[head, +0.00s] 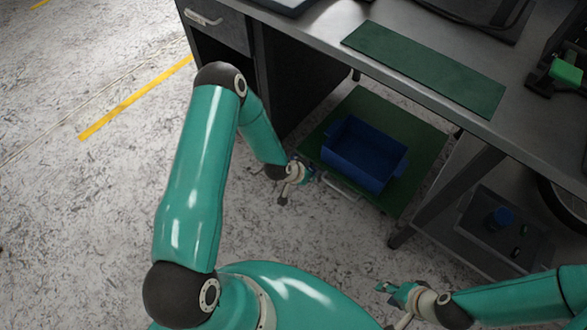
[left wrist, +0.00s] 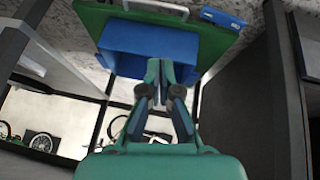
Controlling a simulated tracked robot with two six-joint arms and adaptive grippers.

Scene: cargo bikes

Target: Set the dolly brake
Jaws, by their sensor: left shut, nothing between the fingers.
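The dolly is a low green platform (head: 418,150) under the workbench, with a pale handle (head: 341,183) on its near edge. A blue bin (head: 365,153) stands on it. In the left wrist view the dolly's green deck (left wrist: 95,18) and its handle (left wrist: 155,8) are at the top. A small blue tab with pale markings (left wrist: 225,18), perhaps the brake, sits at the edge beside the handle. My left gripper (head: 312,172) is at the dolly's near left corner, shut and empty; its fingers (left wrist: 163,75) overlap the bin in the wrist view. My right gripper (head: 384,289) is low, apart from the dolly.
The workbench top (head: 385,75) overhangs the dolly, with a green mat (head: 425,68) on it. A drawer cabinet (head: 225,35) stands left of the dolly. A bench leg (head: 445,195) and a lower shelf (head: 490,250) are at the right. The floor at left is clear.

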